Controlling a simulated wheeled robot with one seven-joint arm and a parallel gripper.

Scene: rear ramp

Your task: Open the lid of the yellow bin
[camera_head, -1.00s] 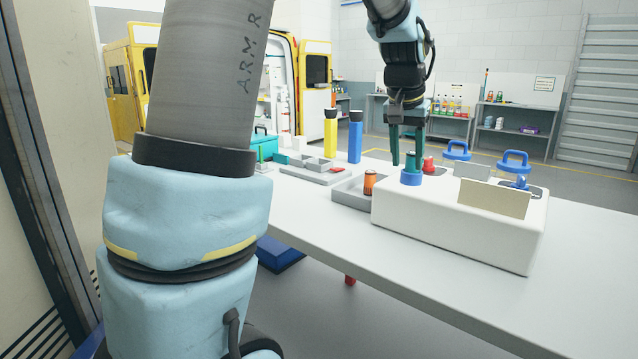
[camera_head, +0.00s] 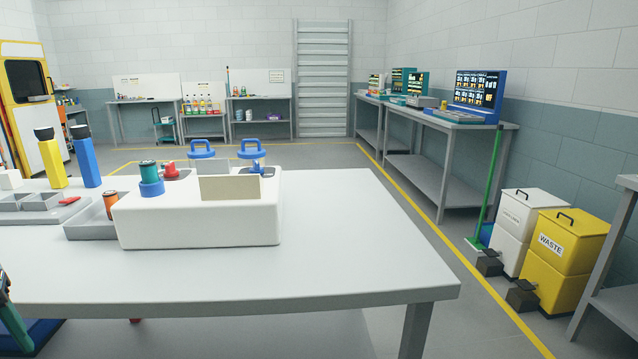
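The yellow bin (camera_head: 562,268) stands on the floor at the right, marked WASTE on its front. Its lid (camera_head: 578,222) is shut and has a black handle (camera_head: 565,216) on top. A black pedal (camera_head: 522,297) sticks out at the foot of the bin.
A white bin (camera_head: 512,235) with a pedal stands close to the left of the yellow bin. A green broom (camera_head: 493,180) leans behind it. A grey table (camera_head: 340,245) with a white block fills the front left. A shelf (camera_head: 618,300) is at the right edge. Floor between is clear.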

